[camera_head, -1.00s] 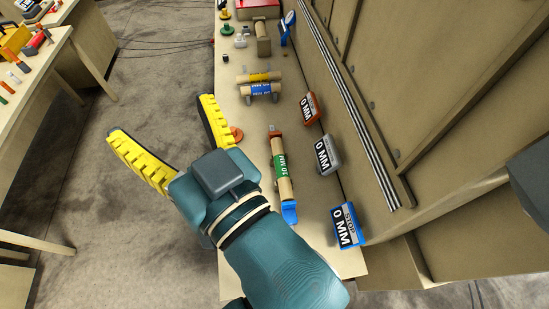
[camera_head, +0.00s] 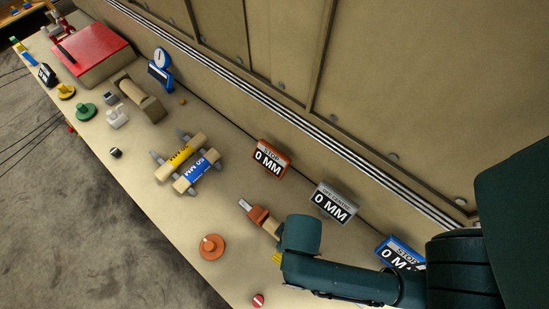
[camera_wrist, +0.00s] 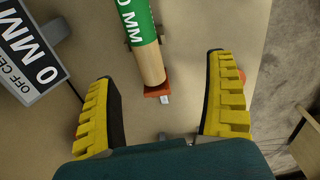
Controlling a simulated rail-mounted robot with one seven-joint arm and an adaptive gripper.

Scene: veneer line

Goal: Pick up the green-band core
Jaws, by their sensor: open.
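The green-band core, a light wooden cylinder with a green band (camera_wrist: 139,22), enters from the top of the wrist view. Its near wooden end meets an orange-red piece (camera_wrist: 157,90) with a small metal tip. My gripper (camera_wrist: 163,68) is open and empty, its two yellow-padded fingers on either side of the core's near end in the picture. I cannot tell its height above the core. In the head view my arm hides the green band; only the core's wooden end (camera_head: 270,229) and the orange-red piece (camera_head: 259,215) show. A sliver of yellow finger pad shows there.
A yellow-band core (camera_head: 180,155) and a blue-band core (camera_head: 197,171) lie on the bench (camera_head: 140,185). Orange (camera_head: 271,158), grey (camera_head: 334,203) and blue (camera_head: 398,252) displays reading 0 MM line the back. An orange disc (camera_head: 211,247) sits near the front edge.

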